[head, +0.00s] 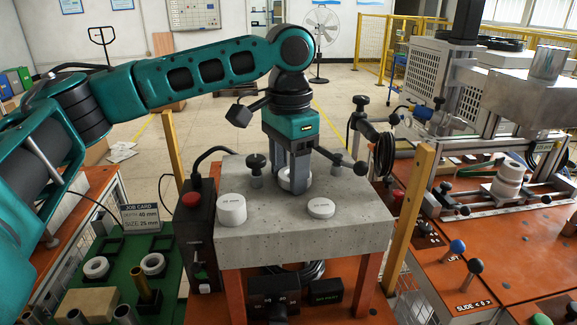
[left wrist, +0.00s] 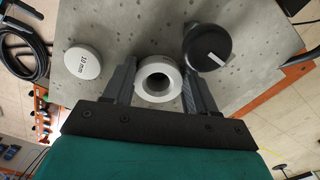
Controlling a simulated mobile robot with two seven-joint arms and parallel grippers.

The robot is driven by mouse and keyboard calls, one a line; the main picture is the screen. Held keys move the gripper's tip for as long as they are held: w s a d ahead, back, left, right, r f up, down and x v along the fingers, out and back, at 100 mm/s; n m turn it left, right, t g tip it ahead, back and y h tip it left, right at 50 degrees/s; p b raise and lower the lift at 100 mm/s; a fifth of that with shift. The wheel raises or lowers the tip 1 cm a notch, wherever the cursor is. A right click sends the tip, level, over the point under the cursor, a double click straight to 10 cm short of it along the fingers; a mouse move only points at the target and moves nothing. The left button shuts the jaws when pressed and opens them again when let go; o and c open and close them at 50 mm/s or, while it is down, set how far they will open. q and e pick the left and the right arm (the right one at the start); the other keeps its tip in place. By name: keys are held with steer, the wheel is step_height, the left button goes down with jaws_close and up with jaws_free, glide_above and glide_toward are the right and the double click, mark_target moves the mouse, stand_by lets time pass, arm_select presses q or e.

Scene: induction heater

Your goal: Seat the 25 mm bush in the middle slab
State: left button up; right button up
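My left gripper (head: 286,184) points straight down over the pale grey speckled middle slab (head: 345,215). Its fingers are shut on a white ring-shaped bush (head: 285,181), one finger on each side. The left wrist view shows the bush (left wrist: 159,93) between the fingers, with its bore facing the camera. The bush is low at the slab's top; whether it sits in a hole or just above is hidden. The job card (head: 140,217) reads depth 40 mm, size 25 mm. My right gripper is not in view.
Two white discs (head: 232,209) (head: 321,207) lie on the slab in front of the gripper. Black knobs (head: 256,163) stand by its back edge. A green board (head: 115,290) at left holds two more white rings (head: 96,267) (head: 153,264). Wooden posts (head: 409,215) flank the slab.

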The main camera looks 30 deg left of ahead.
arm_select(q)
steer(key=o, duration=0.5)
steer(key=shift+r, duration=0.1)
step_height(320, 180, up, 13)
steer(key=shift+f, duration=0.15)
stand_by(0.8)
